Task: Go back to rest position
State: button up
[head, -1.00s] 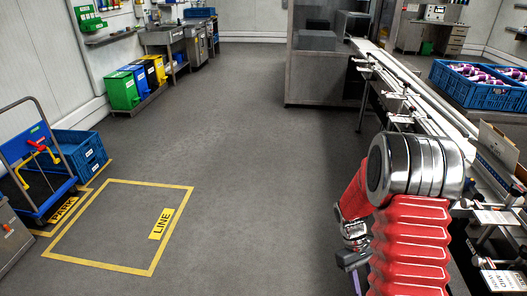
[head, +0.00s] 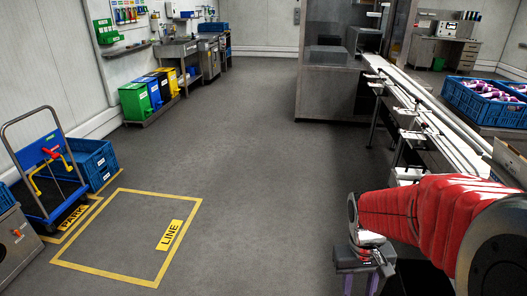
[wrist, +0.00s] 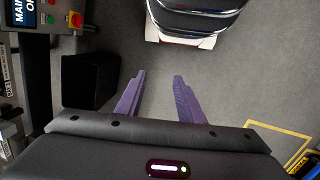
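My gripper (wrist: 156,97) shows in the wrist view with its two purple fingers apart and nothing between them; grey floor lies beneath. In the head view my gripper (head: 358,284) is at the bottom right, partly cut off by the lower edge. My red arm reaches in from the right edge, to the left of the conveyor (head: 440,125). The gripper is clear of the conveyor and touches nothing that I can see.
A blue crate (head: 481,112) of purple-and-white packs stands right of the conveyor. A control panel (wrist: 50,18) is at the wrist view's top left. A blue trolley (head: 40,205) stands left, beside the yellow LINE square (head: 68,264). The middle floor is open.

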jog(key=s+a+r+t, duration=0.3)
jog(key=r, duration=0.5)
jog(key=s+a+r+t+y, duration=0.1)
jog(key=s+a+r+t, duration=0.2)
jog(key=r, duration=0.4)
jog(key=shift+s+a+r+t, duration=0.4)
jog(key=shift+s+a, duration=0.1)
jog(key=shift+a, duration=0.1)
jog(key=shift+d, duration=0.1)
jog(key=shift+c, duration=0.4)
